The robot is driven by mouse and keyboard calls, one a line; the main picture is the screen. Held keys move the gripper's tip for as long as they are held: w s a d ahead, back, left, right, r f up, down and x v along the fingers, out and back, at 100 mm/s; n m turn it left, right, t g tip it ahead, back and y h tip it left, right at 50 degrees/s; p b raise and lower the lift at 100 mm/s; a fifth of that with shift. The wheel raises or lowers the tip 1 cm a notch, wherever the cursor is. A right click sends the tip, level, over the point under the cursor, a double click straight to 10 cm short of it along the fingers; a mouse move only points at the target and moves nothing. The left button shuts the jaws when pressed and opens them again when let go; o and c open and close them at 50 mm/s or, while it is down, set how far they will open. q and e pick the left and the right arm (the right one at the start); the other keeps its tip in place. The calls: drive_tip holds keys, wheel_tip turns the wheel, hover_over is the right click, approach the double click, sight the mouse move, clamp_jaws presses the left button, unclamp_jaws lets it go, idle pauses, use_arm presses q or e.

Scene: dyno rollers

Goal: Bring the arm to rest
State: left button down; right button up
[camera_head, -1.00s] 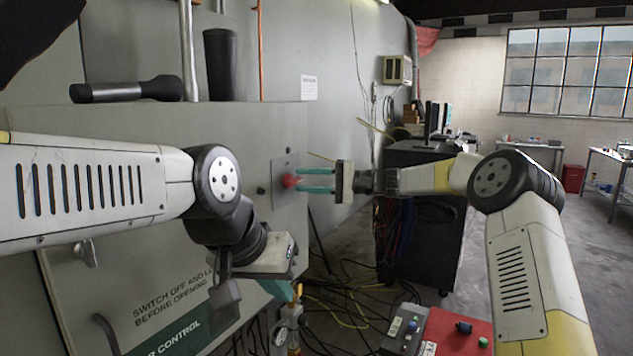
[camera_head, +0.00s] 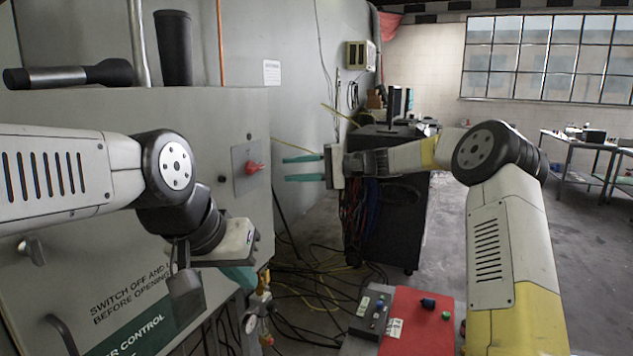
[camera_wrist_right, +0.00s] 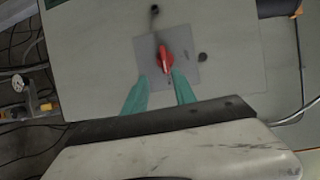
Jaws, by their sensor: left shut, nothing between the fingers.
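My right gripper (camera_head: 284,169) is open and empty, its two teal fingers apart and pointing left toward the cabinet. A red switch handle (camera_head: 254,167) sits on a grey plate (camera_head: 241,178) on the cabinet front, a short gap beyond the fingertips. In the right wrist view the handle (camera_wrist_right: 163,60) shows upright, slightly tilted, ahead of the open fingers (camera_wrist_right: 160,88) and clear of them. My left gripper (camera_head: 242,280) is shut and empty, low in front of the cabinet, its teal fingers partly hidden behind its own body.
A dark tool cart (camera_head: 388,225) stands behind my right arm. Cables lie on the floor; open floor is to the right.

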drive_tip(key=s+d+f+t+h, duration=0.1)
drive_tip(key=s+d+h, duration=0.2)
drive_tip(key=s+h, duration=0.7)
drive_tip(key=s+d+f+t+h, duration=0.2)
drive_tip(key=s+d+f+t, duration=0.1)
drive_tip(key=s+d, duration=0.8)
drive_tip(key=s+d+f+t+h, duration=0.3)
drive_tip(key=s+d+f, duration=0.1)
drive_tip(key=s+d, duration=0.7)
drive_tip(key=s, duration=0.3)
drive_tip(key=shift+s, duration=0.2)
drive_tip(key=shift+a+r, duration=0.1)
